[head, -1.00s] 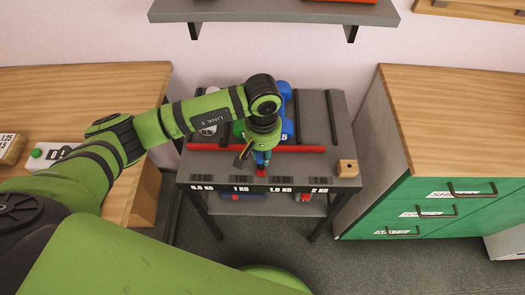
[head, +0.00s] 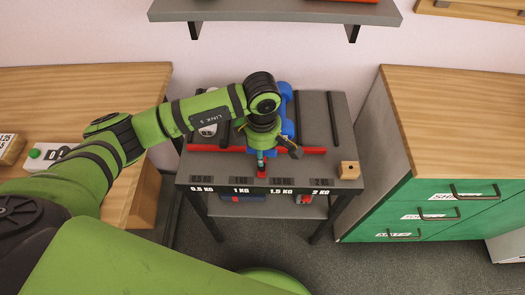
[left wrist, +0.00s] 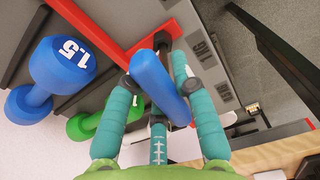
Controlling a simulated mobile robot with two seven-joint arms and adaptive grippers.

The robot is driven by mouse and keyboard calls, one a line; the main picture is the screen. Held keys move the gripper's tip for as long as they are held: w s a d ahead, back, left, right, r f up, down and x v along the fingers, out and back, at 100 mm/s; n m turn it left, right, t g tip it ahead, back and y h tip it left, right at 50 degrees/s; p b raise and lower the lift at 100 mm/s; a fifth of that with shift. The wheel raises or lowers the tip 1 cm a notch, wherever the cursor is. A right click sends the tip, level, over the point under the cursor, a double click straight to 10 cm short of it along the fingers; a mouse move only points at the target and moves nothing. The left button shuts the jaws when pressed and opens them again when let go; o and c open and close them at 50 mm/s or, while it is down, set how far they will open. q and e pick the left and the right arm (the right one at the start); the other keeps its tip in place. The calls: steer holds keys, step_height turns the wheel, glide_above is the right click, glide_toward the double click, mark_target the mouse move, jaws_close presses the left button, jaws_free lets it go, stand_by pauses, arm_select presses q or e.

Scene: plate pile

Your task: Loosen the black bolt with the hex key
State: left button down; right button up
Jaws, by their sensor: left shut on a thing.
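My left gripper (head: 261,157) points down over the front edge of the grey rack. In the left wrist view its teal fingers (left wrist: 153,76) are closed around a thick blue bar (left wrist: 163,92), which seems to be the hex key. A dark cylindrical piece (left wrist: 162,42) shows at the bar's far end, by the red part; I take it for the black bolt, but cannot tell how the key meets it. In the head view a small red piece (head: 262,173) shows just below the fingers. My right gripper is not in view.
The rack (head: 335,105) has a red rail (head: 305,150) and weight labels along its front. A blue dumbbell (left wrist: 60,66) and a green one (left wrist: 90,122) lie beside the gripper. Wooden counters (head: 445,110) flank the rack; a shelf (head: 275,12) hangs above.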

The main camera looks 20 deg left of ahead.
arm_select(q)
steer(key=shift+n, duration=0.3)
steer(key=c, duration=1)
jaws_free()
steer(key=shift+o, duration=0.2)
steer(key=shift+r, duration=0.55)
step_height(320, 180, up, 11)
